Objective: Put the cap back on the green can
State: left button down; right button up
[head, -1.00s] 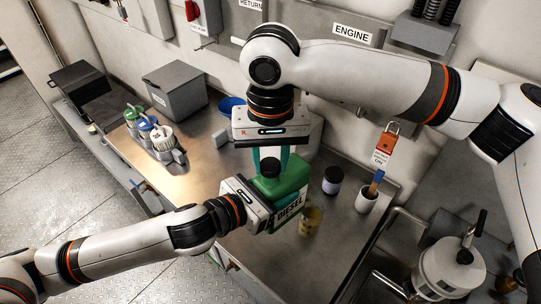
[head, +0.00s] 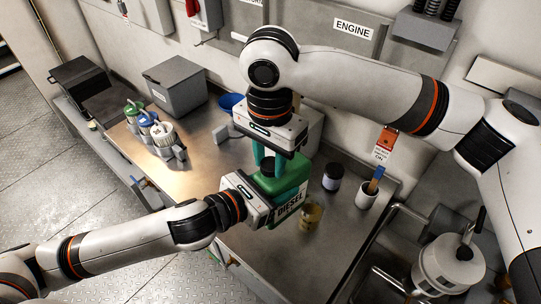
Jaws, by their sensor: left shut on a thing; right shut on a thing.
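The green can (head: 291,182) labelled DIESEL stands on the metal worktop near the picture's middle. My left gripper (head: 268,208) is shut on the can from its left side; the fingertips are largely hidden. My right gripper (head: 267,163) points down over the can's top, its teal fingers shut on the dark cap (head: 267,168). The cap is at the can's opening, between the fingers. I cannot tell whether it is seated on the neck or just above it.
A dark-lidded jar (head: 332,176), a white cup (head: 367,194) with a brush and a yellowish cup (head: 311,214) stand right of the can. Several capped bottles (head: 162,132) in a holder, a grey box (head: 175,82) and a blue bowl (head: 231,102) are left and behind.

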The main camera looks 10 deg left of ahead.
jog(key=m, duration=0.6)
jog(key=shift+a, duration=0.1)
jog(key=m, duration=0.5)
jog(key=shift+w, duration=0.1)
jog(key=o, duration=0.9)
jog(key=shift+o, duration=0.2)
jog(key=shift+r, duration=2.3)
